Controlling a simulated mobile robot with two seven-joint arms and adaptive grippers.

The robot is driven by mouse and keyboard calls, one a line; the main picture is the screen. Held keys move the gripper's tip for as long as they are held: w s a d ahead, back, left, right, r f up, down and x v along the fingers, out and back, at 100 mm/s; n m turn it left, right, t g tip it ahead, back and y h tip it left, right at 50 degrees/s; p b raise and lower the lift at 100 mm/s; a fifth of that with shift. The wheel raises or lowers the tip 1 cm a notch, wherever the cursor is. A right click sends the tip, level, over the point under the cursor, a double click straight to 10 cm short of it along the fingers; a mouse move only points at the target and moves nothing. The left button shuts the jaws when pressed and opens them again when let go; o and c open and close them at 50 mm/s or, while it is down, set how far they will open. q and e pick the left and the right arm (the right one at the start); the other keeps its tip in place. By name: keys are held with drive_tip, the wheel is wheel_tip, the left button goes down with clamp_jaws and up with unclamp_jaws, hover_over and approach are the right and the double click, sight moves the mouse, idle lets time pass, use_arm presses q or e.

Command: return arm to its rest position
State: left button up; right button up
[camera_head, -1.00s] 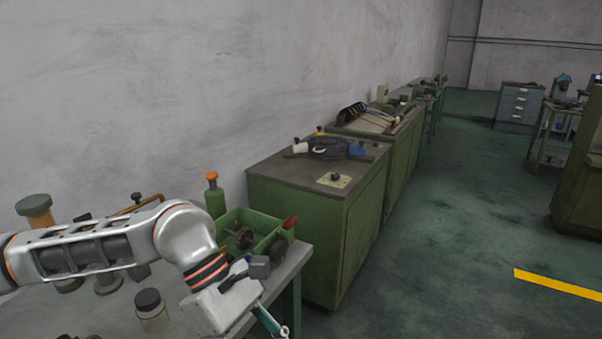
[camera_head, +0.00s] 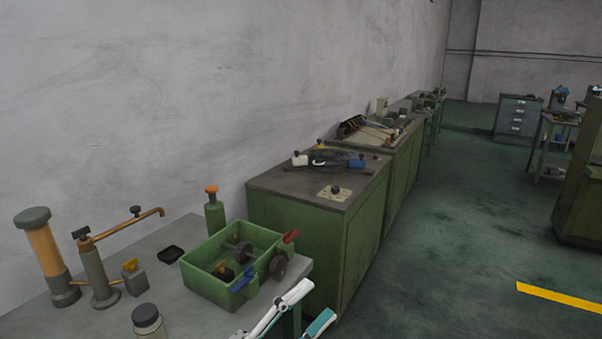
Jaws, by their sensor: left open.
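My left gripper (camera_head: 292,320) shows at the bottom of the head view, in front of the near grey table's (camera_head: 185,318) right edge. Its two fingers, one white and grey and one teal, stand apart with nothing between them. The rest of my left arm is below the picture. My right gripper is not in view.
On the near table are a green bin (camera_head: 213,290) with dark parts, a green bottle (camera_head: 214,214), an orange column (camera_head: 47,252), a copper-piped stand (camera_head: 97,270) and a jar (camera_head: 148,322). Green cabinets (camera_head: 300,235) line the wall.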

use_arm(q)
drive_tip(key=a+f+n+t+y, duration=0.1)
drive_tip(key=a+f+n+y, duration=0.55)
drive_tip(key=f, duration=0.35)
drive_tip(key=a+f+n+t+y, duration=0.1)
drive_tip(key=a+f+n+y, duration=0.5)
drive_tip(key=f, duration=0.4)
drive_tip(key=s+a+f+n+g+y, duration=0.1)
drive_tip(key=s+a+f+n+g, duration=0.1)
drive_tip(key=s+a+f+n, duration=0.2)
drive_tip(key=s+a+f+n+g+y, duration=0.2)
drive_tip(key=s+f, duration=0.6)
drive_tip(key=f, duration=0.5)
drive_tip(key=a+n+g, duration=0.1)
drive_tip(key=a+n, duration=0.1)
drive_tip(key=a, duration=0.1)
drive_tip(key=shift+s, duration=0.35)
drive_tip(key=shift+a+f, duration=0.1)
